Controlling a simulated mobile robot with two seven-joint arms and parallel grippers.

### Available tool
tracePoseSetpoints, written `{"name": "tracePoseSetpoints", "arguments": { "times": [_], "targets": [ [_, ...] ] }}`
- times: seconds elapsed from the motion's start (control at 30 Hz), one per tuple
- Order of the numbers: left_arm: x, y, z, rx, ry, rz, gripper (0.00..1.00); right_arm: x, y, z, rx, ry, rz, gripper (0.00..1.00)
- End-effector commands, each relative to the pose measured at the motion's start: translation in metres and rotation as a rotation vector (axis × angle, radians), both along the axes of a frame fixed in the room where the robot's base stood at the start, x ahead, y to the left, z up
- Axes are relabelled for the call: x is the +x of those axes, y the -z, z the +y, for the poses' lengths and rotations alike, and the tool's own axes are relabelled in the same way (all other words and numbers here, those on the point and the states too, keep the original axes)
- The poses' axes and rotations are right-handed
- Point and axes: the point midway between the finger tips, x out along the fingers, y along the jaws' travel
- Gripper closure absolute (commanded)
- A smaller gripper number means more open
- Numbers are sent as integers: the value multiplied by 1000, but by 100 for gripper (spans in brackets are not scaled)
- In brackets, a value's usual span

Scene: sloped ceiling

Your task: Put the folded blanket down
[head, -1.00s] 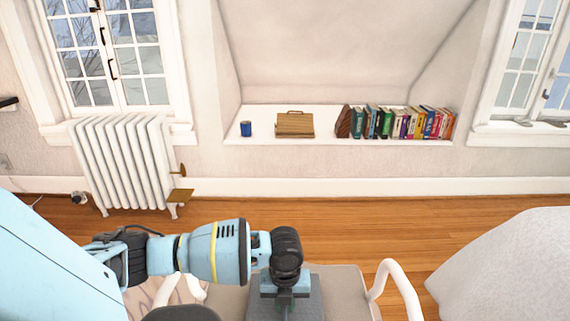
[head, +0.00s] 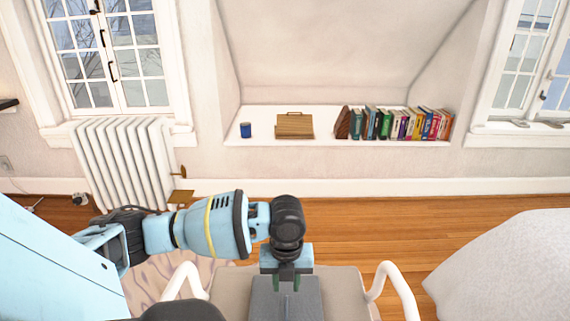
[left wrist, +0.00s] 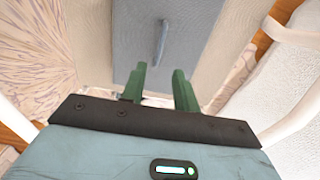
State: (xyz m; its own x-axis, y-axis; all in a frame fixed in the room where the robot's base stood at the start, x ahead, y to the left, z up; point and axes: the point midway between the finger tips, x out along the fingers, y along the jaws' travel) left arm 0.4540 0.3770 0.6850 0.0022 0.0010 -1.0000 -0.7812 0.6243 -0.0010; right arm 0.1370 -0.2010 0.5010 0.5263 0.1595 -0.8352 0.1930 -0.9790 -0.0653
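The folded blanket (head: 262,300) is a flat grey slab on the beige seat of a chair (head: 345,288) with white armrests. It also shows in the left wrist view (left wrist: 190,45), with a narrow raised ridge along its middle. My left gripper (head: 288,283) is over the blanket's far part. In the left wrist view its two green fingers (left wrist: 160,88) stand apart with nothing seen between them. They look clear of the blanket, though the exact gap is hard to judge. The blanket's near end is cut off in the head view. My right gripper is not in view.
White armrests (head: 398,288) rise on both sides of the seat. A pale, cloth-like bulk (head: 510,265) stands at the right. A white radiator (head: 125,165) is by the left window. A wall niche (head: 350,142) holds books. Wooden floor (head: 350,225) beyond the chair is clear.

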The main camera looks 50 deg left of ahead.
Motion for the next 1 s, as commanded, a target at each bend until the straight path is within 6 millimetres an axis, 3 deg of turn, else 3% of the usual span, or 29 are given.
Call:
{"name": "tracePoseSetpoints", "arguments": {
  "times": [0.2, 0.7, 0.87, 1.0],
  "targets": [
    [0, -25, 0, 0, 1, -1, 70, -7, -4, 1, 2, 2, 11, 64],
    [0, -34, 0, 0, 1, -4, 70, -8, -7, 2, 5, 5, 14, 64],
    [4, -68, 0, 0, 0, -29, 70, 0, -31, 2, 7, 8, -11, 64],
    [10, -114, 0, 0, 0, -65, 70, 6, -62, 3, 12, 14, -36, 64]
  ]
}}
